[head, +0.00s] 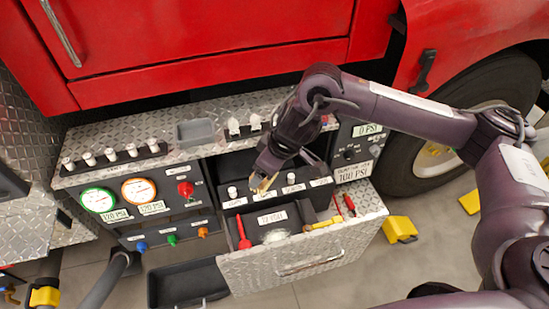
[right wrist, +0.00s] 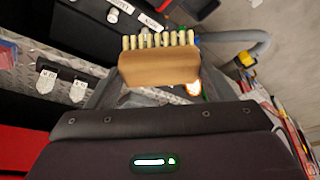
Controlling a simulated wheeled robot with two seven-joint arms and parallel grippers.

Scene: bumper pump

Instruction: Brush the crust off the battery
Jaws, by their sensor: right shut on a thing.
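My right gripper (head: 264,178) is shut on a small wooden brush (right wrist: 160,68). In the right wrist view its block sits between the fingers, with a row of pale bristles pointing away from the gripper. In the head view the brush (head: 260,185) shows only as a small tan patch. It is over the black unit with pale posts (head: 232,192) and white labels, which looks like the battery. The gripper and brush cover part of its top. I cannot make out any crust, or whether the bristles touch. My left gripper is not in view.
An open drawer (head: 340,245) below holds a red-handled tool (head: 243,232), a yellow tool (head: 323,223) and a pale round item (head: 275,236). A gauge panel (head: 150,205) stands left. A black bin (head: 190,283) and yellow chocks (head: 399,229) are on the floor.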

